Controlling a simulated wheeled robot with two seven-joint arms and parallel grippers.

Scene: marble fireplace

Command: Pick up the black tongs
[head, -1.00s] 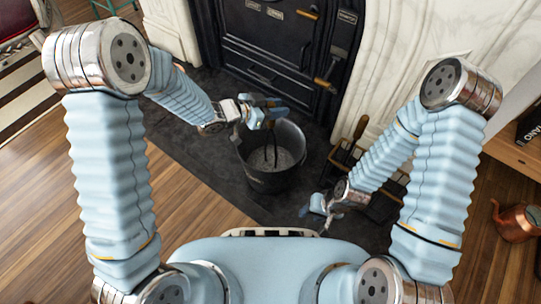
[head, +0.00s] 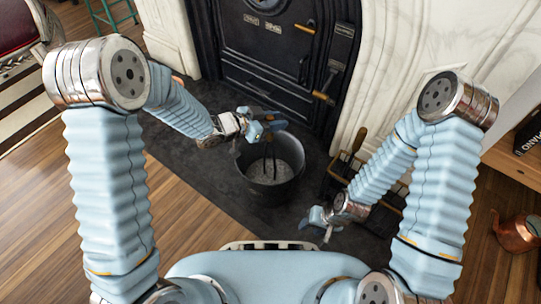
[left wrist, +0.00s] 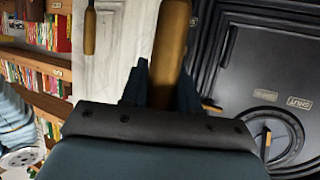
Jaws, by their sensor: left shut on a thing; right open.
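The black tongs (head: 270,166) hang down with their dark prongs over or inside a dark metal bucket (head: 245,182); whether the tips touch its contents I cannot tell. My left gripper (head: 264,124) is above the bucket and shut on the upper part of the tongs. In the left wrist view a wooden handle (left wrist: 171,40) rises between the two dark fingers, apparently the tongs' grip. The prongs are hidden in that view. My right gripper (head: 320,219) is open and empty, low and to the right of the bucket.
A black stove door (head: 265,50) with wooden-tipped handles stands behind the bucket, framed by white marble (head: 402,50). A fire tool rack (head: 345,165) stands near my right forearm. A copper kettle (head: 515,232) is at far right. Wooden floor is clear at left.

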